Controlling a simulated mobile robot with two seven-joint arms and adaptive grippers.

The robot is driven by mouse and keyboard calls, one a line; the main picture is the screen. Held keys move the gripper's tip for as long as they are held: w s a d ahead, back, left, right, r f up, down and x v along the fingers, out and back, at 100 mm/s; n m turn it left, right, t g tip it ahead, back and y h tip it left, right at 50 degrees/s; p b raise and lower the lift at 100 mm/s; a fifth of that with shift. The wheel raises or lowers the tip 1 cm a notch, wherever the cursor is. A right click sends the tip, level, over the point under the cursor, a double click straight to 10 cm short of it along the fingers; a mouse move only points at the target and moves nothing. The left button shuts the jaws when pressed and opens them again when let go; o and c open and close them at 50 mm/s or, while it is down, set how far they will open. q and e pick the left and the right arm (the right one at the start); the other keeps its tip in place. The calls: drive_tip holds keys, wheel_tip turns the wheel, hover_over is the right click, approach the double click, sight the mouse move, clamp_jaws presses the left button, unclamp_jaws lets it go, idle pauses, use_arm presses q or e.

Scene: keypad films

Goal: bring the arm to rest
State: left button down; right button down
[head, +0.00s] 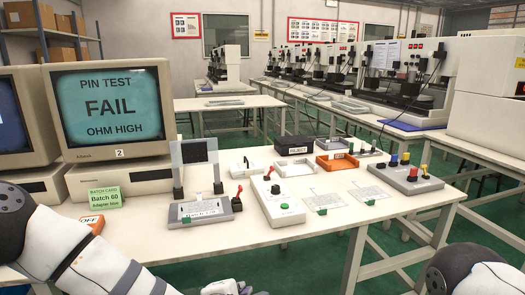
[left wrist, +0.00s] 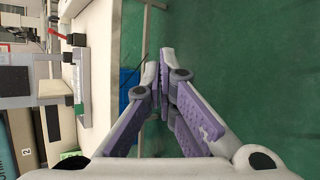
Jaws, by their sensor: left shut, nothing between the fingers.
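My left arm (head: 75,250) comes in at the lower left of the head view. The left gripper (head: 232,288) shows only in part, cut off by the bottom edge in front of the table. In the left wrist view, the left gripper (left wrist: 159,75) has its purple-padded fingers drawn together at the tips, with nothing held. It hangs over the green floor, beside the table edge. Part of my right arm (head: 472,270) shows at the lower right; its gripper is out of view.
The white table (head: 335,240) holds a monitor reading FAIL (head: 110,105), a fixture with a red lever (head: 202,208), a switch box (head: 275,205), an orange tray (head: 337,163) and a button box (head: 407,177). Green floor (left wrist: 240,60) lies open before the table.

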use_arm(q)
drive_tip(key=s+a+f+m+g, duration=0.25)
drive_tip(key=s+f+m, duration=0.35)
drive_tip(key=s, duration=0.5)
drive_tip(key=s+a+f+m+g, duration=0.2)
drive_tip(key=s+f+m+g, duration=0.25)
drive_tip(key=s+f, duration=0.5)
drive_tip(key=s+a+m+g+y, duration=0.1)
drive_tip(key=s+a+m+g, duration=0.2)
drive_tip(key=s, duration=0.9)
drive_tip(key=s+a+r+m+g+y+p, duration=0.1)
drive_tip(key=s+a+m+g, duration=0.2)
drive_tip(key=s+a+m, duration=0.3)
drive_tip(key=s+a, duration=0.3)
drive_tip(key=s, duration=0.3)
drive_tip(key=shift+a+r, duration=0.3)
drive_tip(key=shift+a, duration=0.1)
